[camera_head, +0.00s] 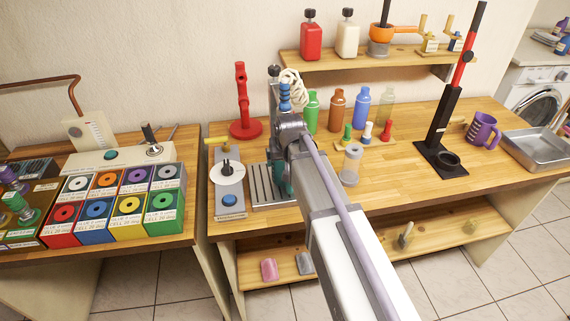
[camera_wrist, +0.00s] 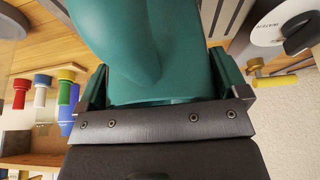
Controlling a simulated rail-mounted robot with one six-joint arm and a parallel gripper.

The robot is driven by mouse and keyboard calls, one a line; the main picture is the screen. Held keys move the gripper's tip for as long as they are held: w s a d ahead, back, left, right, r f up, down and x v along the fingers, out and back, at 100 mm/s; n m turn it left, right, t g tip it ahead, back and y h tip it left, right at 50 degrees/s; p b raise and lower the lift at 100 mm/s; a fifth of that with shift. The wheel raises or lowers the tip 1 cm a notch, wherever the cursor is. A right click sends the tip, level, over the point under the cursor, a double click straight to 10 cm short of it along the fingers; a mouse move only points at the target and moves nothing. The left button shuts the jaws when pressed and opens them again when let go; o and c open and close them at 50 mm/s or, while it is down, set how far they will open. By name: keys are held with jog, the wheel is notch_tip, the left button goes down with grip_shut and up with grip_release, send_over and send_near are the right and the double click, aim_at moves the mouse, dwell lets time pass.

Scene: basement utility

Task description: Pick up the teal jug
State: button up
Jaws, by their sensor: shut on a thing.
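The teal jug (camera_wrist: 165,45) fills the upper middle of the wrist view, with a curved handle-like part of it close to the camera. My gripper (camera_wrist: 163,92) is shut on the jug, one finger at its left side and one at its right. In the head view only slivers of the teal jug (camera_head: 280,183) show beside my arm, over the grey ribbed tray on the workbench. My arm hides most of the jug and the gripper there. I cannot tell whether the jug touches the tray.
The grey ribbed tray (camera_head: 262,188) has a scale-like device with a white dial (camera_head: 228,171) at its left. A red stand (camera_head: 243,105), several bottles (camera_head: 336,110) and a clear jar (camera_head: 351,165) stand close by. A black stand (camera_head: 440,130) and purple mug (camera_head: 483,130) are farther right.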

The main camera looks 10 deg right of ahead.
jog(key=shift+s+r+p, duration=0.3)
jog(key=shift+r+p, duration=0.1)
jog(key=shift+r, duration=0.05)
jog(key=s+r+p, duration=0.7)
jog(key=s, duration=0.6)
jog(key=shift+s+a, duration=0.2)
jog(key=shift+a, duration=0.05)
